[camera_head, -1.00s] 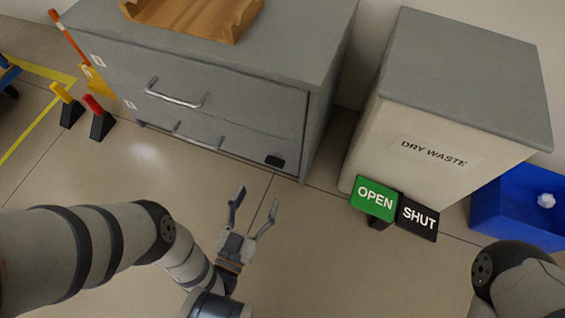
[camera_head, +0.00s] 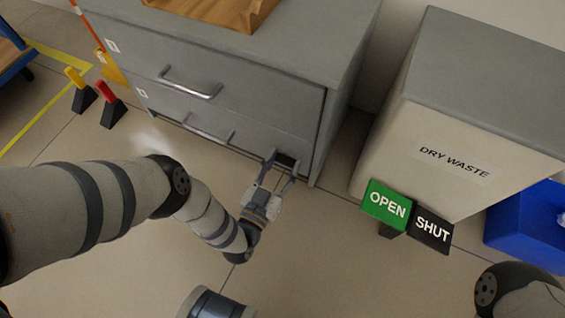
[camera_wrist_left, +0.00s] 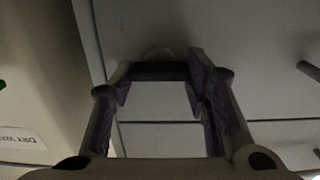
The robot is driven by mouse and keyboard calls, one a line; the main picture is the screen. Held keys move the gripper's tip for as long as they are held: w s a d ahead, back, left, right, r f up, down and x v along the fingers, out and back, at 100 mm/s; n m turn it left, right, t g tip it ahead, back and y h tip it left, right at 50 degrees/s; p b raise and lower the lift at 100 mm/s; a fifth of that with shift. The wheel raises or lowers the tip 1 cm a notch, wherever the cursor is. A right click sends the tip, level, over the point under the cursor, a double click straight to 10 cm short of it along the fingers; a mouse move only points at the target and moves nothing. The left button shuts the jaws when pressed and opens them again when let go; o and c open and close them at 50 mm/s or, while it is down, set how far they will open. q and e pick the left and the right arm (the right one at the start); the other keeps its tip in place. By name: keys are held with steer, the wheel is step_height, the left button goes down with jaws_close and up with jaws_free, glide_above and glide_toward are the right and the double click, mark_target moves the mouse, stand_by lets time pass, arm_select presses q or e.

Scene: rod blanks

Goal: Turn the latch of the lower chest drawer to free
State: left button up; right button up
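The grey chest's lower drawer (camera_head: 165,103) has a bar handle (camera_head: 208,130) and a small black latch (camera_head: 285,159) near its right end. My left gripper (camera_head: 281,165) is at the latch, its fingers spread to either side of it. In the left wrist view the latch (camera_wrist_left: 160,71) shows as a dark bar lying across between the fingertips of my left gripper (camera_wrist_left: 160,83). I cannot tell whether the pads touch its ends. The fingers partly hide the latch in the head view. My right gripper is out of view.
A dry waste bin (camera_head: 420,130) stands right of the chest, with green OPEN (camera_head: 387,204) and black SHUT (camera_head: 431,229) signs before it. A blue bin (camera_head: 525,228) is at far right. Yellow (camera_head: 75,77) and red (camera_head: 105,91) handles stand left. Floor in front is clear.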

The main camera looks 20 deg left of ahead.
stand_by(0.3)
arm_select(q)
steer(key=m, duration=0.4)
steer(key=shift+d+p, duration=0.1)
steer(key=shift+p, duration=0.3)
steer(key=m, duration=0.4)
steer(key=shift+m, duration=0.3)
steer(key=m, duration=0.9)
steer(key=shift+f, duration=0.15)
steer(key=shift+m, duration=0.3)
steer(key=o, duration=1.2)
steer(key=shift+c, duration=0.2)
